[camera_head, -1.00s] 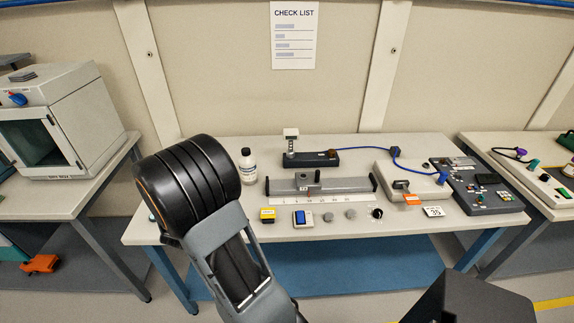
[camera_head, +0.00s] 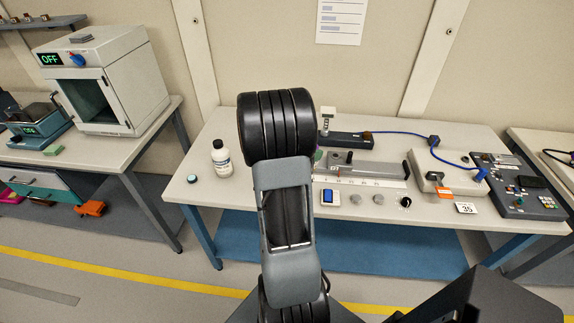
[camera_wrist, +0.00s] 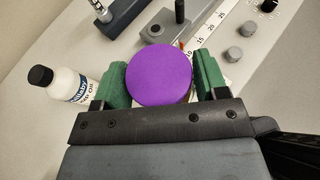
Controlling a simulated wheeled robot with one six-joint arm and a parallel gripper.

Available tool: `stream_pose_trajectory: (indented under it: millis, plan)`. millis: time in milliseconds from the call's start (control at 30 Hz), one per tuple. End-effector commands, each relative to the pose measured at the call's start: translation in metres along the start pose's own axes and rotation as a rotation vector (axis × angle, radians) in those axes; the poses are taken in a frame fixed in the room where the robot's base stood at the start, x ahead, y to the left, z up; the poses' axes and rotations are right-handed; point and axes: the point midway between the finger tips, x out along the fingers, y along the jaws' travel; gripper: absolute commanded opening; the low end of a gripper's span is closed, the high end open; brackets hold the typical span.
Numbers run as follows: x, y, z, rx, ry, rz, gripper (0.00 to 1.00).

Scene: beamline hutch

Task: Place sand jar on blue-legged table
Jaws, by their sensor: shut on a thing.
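A jar with a round purple lid (camera_wrist: 159,75), which I take for the sand jar, sits between the green finger pads of my gripper (camera_wrist: 160,78) in the wrist view. My gripper is shut on it. The lid hides the jar's body, so I cannot tell whether its base touches the table. The blue-legged table (camera_head: 240,195) stands ahead in the head view, with a grey top and blue lower shelf. The gripper is over this top, near the ruler strip. In the head view my arm hides most of the gripper and jar.
A white bottle (camera_head: 221,160) stands left of the jar, also in the wrist view (camera_wrist: 66,84). A small teal-topped item (camera_head: 192,179) is near the table's left edge. The front-left top is clear.

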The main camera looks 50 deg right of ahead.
Motion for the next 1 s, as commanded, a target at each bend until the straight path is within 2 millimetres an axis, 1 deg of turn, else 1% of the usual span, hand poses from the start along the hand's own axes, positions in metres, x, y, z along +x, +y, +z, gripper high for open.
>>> stream_pose_trajectory:
  millis: [33, 200, 267, 300, 400, 500, 600, 800, 867, 1000]
  plan:
    - [-0.006, 0.012, -0.006, -0.006, 0.001, 0.004, 0.32]
    - [-0.024, 0.046, -0.034, -0.006, 0.000, 0.005, 0.32]
    - [-0.030, 0.058, -0.044, -0.006, 0.000, 0.006, 0.32]
    - [-0.029, 0.061, -0.054, -0.007, 0.000, 0.002, 0.32]
    - [-0.030, 0.072, -0.073, -0.004, 0.000, 0.002, 0.32]
    - [-0.031, 0.080, -0.087, -0.003, -0.001, 0.002, 0.32]
    - [-0.031, 0.085, -0.095, -0.001, -0.002, 0.002, 0.32]
    - [-0.032, 0.090, -0.104, -0.001, -0.001, 0.002, 0.32]
    - [-0.033, 0.093, -0.111, -0.002, -0.001, 0.002, 0.32]
    - [-0.025, 0.092, -0.126, -0.003, 0.000, 0.000, 0.32]
